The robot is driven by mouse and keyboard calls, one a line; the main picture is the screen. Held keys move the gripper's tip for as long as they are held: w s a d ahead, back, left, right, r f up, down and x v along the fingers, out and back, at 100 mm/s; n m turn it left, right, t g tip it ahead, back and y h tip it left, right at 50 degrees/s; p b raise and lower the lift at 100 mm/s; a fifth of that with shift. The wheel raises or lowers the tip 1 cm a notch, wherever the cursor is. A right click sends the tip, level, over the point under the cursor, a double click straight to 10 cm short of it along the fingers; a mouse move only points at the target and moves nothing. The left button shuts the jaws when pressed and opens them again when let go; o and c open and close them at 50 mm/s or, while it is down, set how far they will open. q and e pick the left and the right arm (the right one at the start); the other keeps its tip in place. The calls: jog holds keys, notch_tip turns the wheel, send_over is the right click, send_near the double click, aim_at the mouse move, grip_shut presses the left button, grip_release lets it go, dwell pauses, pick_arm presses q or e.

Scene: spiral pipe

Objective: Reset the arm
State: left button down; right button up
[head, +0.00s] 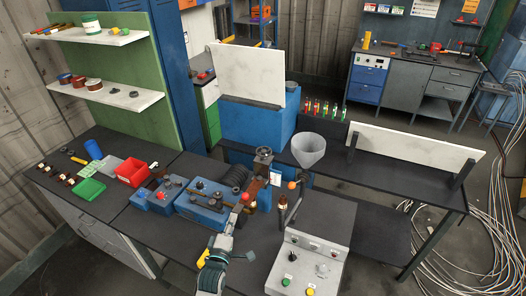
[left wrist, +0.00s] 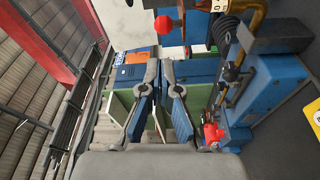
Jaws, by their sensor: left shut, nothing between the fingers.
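My left gripper (head: 226,240) is at the front middle of the dark bench in the head view, in front of the blue machine (head: 205,203). In the left wrist view its two fingers (left wrist: 160,70) point away from the camera, with tips close together and nothing held. The machine, with a black ribbed hose (left wrist: 226,28) and a copper-coloured pipe (left wrist: 252,30), is at the right of that view, beside the fingers. My right gripper is not in view.
A grey control box (head: 315,248) with buttons stands right of my left gripper. A grey funnel (head: 308,148) is behind it. A red bin (head: 131,171) and green tray (head: 89,190) lie on the left bench. Loose cables (head: 490,225) cover the floor at right.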

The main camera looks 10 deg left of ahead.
pick_arm(q)
jog(key=s+a+f+m+g, duration=0.2)
jog(key=s+f+m+g, duration=0.35)
jog(key=s+f, duration=0.35)
jog(key=s+f+m+g, duration=0.5)
jog(key=s+m, duration=0.1)
jog(key=s, duration=0.5)
jog(key=s+f+m+g, duration=0.4)
jog(key=s+f+m, duration=0.15)
jog(key=s, duration=0.55)
notch_tip(320, 180, down, 27)
jog(key=s+a+m+g, duration=0.1)
jog(key=s+a+g, duration=0.1)
jog(key=s, duration=0.1)
jog(key=s+a+f+b, duration=0.1)
jog(key=s+a+f, duration=0.1)
jog(key=s+f, duration=1.5)
jog(key=shift+g+y+b, duration=0.3)
jog(key=shift+g+b, duration=0.05)
jog(key=shift+g, duration=0.1)
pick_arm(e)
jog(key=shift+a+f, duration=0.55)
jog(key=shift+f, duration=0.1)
